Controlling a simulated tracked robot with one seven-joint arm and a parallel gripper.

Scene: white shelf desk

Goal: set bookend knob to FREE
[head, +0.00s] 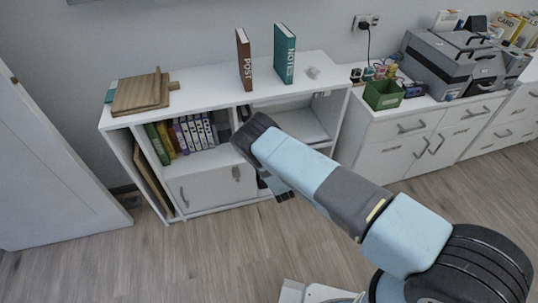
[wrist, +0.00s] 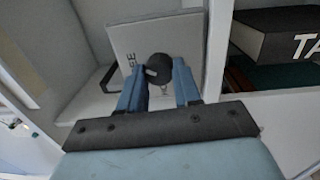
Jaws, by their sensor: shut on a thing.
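In the wrist view a light grey upright plate (wrist: 188,32), which looks like the bookend, carries a round dark knob (wrist: 158,66) with a lighter mark on its face. My gripper (wrist: 160,80) has its two blue fingers shut on the knob, one on each side. Small lettering shows on the plate left of the knob and partly below it. The fingers hide some of it, and I cannot read which word the mark points to. In the head view my gripper (head: 280,192) is low in front of the white shelf desk (head: 206,99). My arm hides the bookend and knob there.
A dark book (wrist: 275,32) lies right of a white divider (wrist: 217,50) in the wrist view. On the desk top stand a brown book (head: 244,60) and a teal book (head: 285,54), with wooden boards (head: 140,93) at left. A green bin (head: 383,94) stands on the right cabinet.

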